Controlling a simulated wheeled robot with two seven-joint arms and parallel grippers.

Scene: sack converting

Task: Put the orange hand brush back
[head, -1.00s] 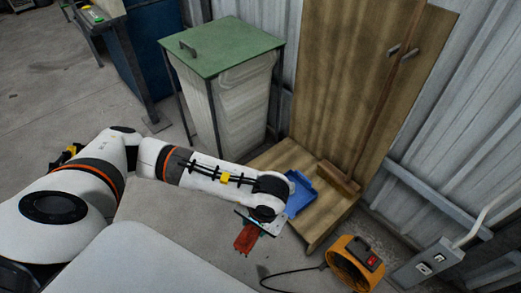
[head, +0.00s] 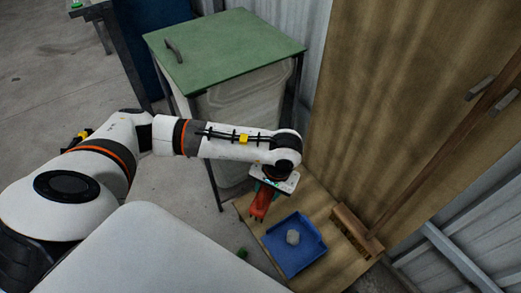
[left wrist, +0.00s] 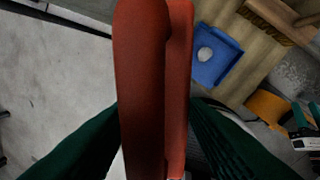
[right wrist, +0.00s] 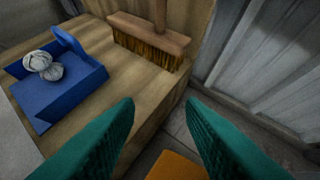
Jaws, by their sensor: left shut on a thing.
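The orange-red hand brush (head: 261,204) is in my left gripper (head: 272,184). It hangs tilted above the left edge of the low wooden platform (head: 336,242), left of the blue dustpan (head: 291,262). In the left wrist view the brush (left wrist: 143,80) stands large between the two green fingers, which are shut on it. The dustpan lies on the platform with a crumpled pale lump (head: 293,237) in it. My right gripper (right wrist: 160,112) shows in the right wrist view, open with nothing between its fingers, in front of the platform.
A broom with a wooden head (head: 351,230) leans against the tall wooden panel (head: 405,110), right of the dustpan. A green-topped stand (head: 225,48) holding a translucent bin is behind my left arm. An orange blower (left wrist: 268,108) stands on the floor beside the platform.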

